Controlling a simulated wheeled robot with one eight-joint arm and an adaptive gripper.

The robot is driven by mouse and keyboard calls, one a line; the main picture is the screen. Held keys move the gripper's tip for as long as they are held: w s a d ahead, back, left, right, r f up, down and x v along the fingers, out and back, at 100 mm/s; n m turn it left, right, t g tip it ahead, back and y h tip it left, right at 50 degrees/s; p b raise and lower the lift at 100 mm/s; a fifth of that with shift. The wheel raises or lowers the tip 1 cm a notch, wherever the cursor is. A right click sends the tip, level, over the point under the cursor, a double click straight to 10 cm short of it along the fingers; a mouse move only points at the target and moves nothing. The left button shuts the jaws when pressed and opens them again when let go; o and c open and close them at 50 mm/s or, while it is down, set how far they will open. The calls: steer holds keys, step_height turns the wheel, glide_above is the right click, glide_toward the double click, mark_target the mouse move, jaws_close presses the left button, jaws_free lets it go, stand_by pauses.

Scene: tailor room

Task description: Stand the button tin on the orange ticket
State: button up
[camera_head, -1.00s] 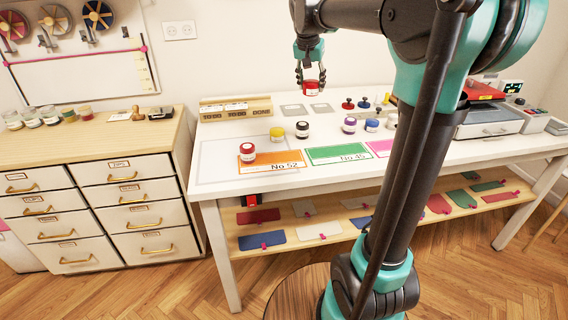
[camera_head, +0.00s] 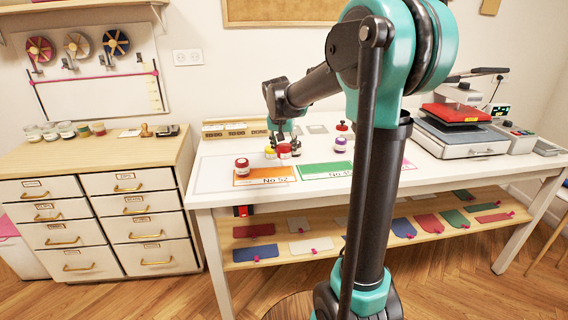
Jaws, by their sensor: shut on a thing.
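The orange ticket (camera_head: 262,179), marked No 52, lies flat near the table's front left. My gripper (camera_head: 284,147) is shut on a small red tin (camera_head: 284,155), which looks like the button tin. It holds the tin over or just behind the ticket's right end; I cannot tell its exact height. A yellow jar (camera_head: 269,153) is close on the left of the held tin. A dark jar behind my gripper is largely hidden.
A green ticket (camera_head: 325,170) lies right of the orange one, with a purple-lidded jar (camera_head: 340,146) behind it. A wooden rack (camera_head: 235,130) stands at the back left. A heat press (camera_head: 460,125) is at the right. The white table (camera_head: 212,178) is clear at its front left.

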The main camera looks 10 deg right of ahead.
mark_target(283, 149)
steer(key=shift+f, duration=3.2)
steer(key=shift+f, duration=0.1)
steer(key=o, duration=1.2)
steer(key=v, duration=1.2)
steer(key=s+d+f+n+y, duration=0.1)
steer(key=s+d+f+n, duration=0.1)
steer(key=s+f, duration=0.8)
steer(key=s+d+f+n, duration=0.2)
steer(key=s+d+f, duration=0.2)
steer(key=s+f, duration=0.6)
steer(key=s, duration=0.6)
steer(key=shift+f+y, duration=0.2)
steer(key=shift+y, duration=0.2)
